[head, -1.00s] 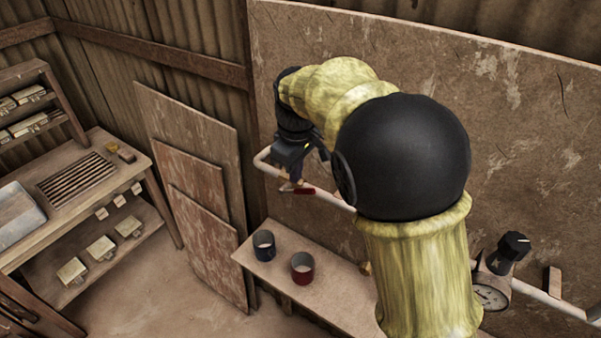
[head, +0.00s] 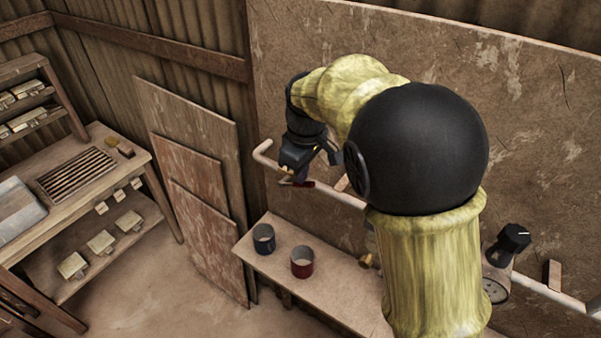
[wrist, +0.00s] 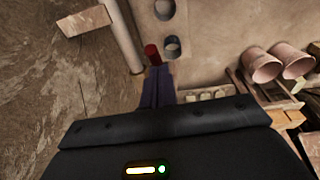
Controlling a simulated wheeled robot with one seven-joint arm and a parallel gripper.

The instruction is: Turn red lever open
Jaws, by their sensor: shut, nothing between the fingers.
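The red lever (head: 306,184) sits on the pale pipe along the wall board in the head view, seen partly behind my gripper. Its red end also shows in the wrist view (wrist: 152,54), just beyond my fingertips. My gripper (head: 289,181) is at the lever, pointing down, with its dark fingers together and nothing between them. The fingers also show in the wrist view (wrist: 156,72). I cannot tell whether they touch the lever. The lever's pivot is hidden.
The pipe (head: 330,196) runs along the wall board (head: 460,80). Below it a shelf (head: 340,290) carries a dark cup (head: 264,239) and a red cup (head: 302,262). A gauge (head: 496,288) and black knob (head: 514,238) are at right. Panels (head: 205,220) lean at left.

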